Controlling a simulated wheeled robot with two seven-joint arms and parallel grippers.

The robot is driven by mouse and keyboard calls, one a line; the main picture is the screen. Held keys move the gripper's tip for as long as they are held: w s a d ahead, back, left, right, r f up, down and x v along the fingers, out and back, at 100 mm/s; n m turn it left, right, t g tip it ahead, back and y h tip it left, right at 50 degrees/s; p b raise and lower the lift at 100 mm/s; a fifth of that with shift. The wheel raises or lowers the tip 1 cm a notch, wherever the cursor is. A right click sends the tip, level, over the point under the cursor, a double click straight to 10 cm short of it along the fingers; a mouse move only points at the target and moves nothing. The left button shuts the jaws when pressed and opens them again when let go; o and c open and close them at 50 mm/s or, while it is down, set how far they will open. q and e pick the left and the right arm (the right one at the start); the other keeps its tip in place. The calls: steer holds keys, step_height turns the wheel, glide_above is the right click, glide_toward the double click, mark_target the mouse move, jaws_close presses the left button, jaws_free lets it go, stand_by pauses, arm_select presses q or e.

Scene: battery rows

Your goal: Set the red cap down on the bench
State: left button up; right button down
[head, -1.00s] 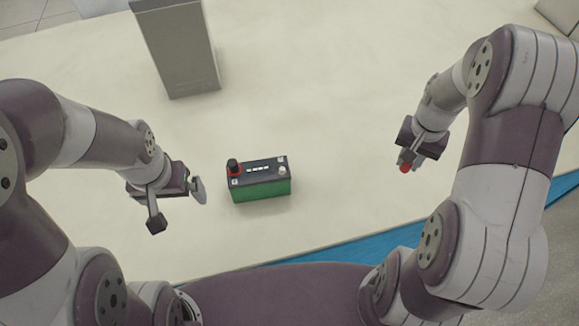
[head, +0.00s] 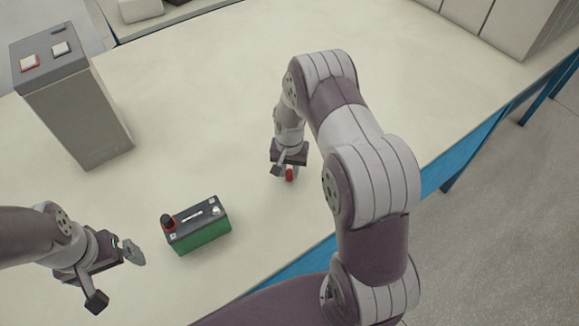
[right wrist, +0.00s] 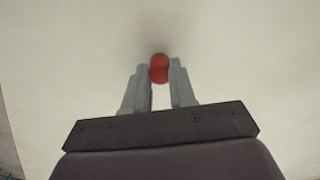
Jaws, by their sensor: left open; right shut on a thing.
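The red cap (head: 290,174) is held between the fingertips of my right gripper (head: 284,173), low over the bench (head: 270,215). In the right wrist view the red cap (right wrist: 159,68) sits between the two finger ends of the right gripper (right wrist: 160,80), with a dark shadow on the pale surface just beyond it. I cannot tell whether the cap touches the bench. My left gripper (head: 116,276) is open and empty, left of the green and black battery (head: 202,236).
The battery has a black post with a red ring at its left and a bare light post at its right. A grey box with buttons (head: 78,110) stands at the back left. The bench around the right gripper is clear; its blue front edge (head: 455,160) runs at the right.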

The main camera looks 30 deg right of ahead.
mark_target(289, 172)
steer(key=shift+f, duration=0.1)
steer(key=shift+f, duration=0.1)
steer(key=c, duration=1)
jaws_free()
steer(key=shift+o, duration=0.4)
steer(key=shift+r, duration=0.35)
step_height(289, 172, up, 12)
steer(key=b, duration=0.1)
steer(key=s+a+r+n, duration=0.2)
steer(key=s+a+n, duration=0.1)
steer(key=s, duration=0.5)
steer(key=s+a+r+n+t, duration=0.1)
steer(key=s+a+r+n, duration=0.1)
steer(key=s+a+n, duration=0.2)
steer(key=s, duration=0.3)
steer(key=shift+s+a+r, duration=0.25)
steer(key=shift+s, duration=0.1)
